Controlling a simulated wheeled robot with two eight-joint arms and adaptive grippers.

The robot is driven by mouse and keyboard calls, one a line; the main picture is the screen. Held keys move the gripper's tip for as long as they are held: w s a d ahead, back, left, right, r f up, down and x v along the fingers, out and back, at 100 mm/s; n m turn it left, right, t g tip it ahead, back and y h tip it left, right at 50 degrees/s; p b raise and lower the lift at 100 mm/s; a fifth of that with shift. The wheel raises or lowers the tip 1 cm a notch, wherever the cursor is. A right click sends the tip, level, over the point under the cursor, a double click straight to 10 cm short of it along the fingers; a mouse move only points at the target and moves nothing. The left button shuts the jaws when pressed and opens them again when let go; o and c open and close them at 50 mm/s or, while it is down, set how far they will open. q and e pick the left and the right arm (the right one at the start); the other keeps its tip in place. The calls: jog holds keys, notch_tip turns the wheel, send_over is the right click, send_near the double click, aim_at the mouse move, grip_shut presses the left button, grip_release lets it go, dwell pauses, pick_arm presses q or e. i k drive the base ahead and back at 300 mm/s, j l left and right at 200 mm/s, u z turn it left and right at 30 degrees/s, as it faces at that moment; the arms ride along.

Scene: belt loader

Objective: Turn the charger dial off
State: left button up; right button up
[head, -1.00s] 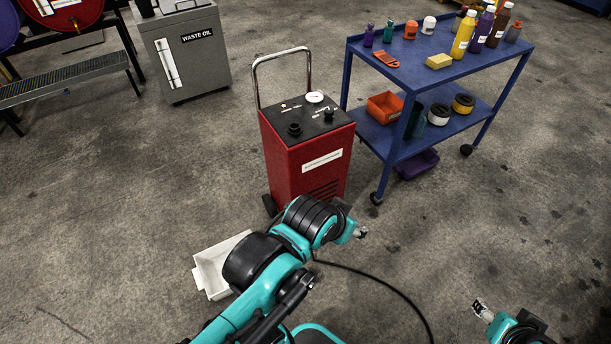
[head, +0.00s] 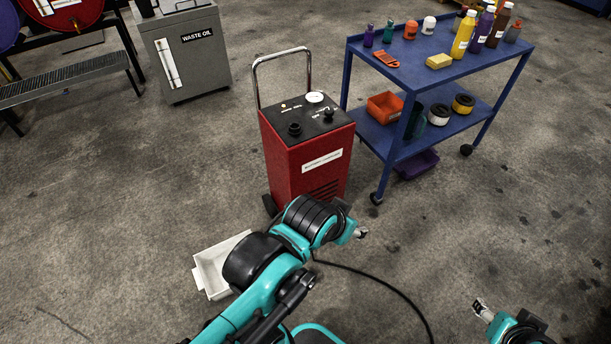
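The red charger (head: 305,160) stands upright on the floor in the middle of the head view, with a chrome handle (head: 282,62) behind it. Its black top panel carries a white round gauge (head: 315,97), a large black knob (head: 294,129) at the front left and a smaller black knob (head: 328,115) at the right. The knob settings are too small to read. My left gripper (head: 362,233) is low in front of the charger, to its right, apart from it. My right gripper (head: 478,304) is at the lower right, far from the charger. Both grippers are small; their finger openings are unclear.
A blue cart (head: 452,62) with bottles and bins stands close to the charger's right. A grey waste oil cabinet (head: 188,58) is behind left. A white tray (head: 203,279) lies on the floor by my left arm. A black cable (head: 392,287) crosses the floor.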

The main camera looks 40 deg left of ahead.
aim_at(330, 112)
jog(key=u, duration=1.25)
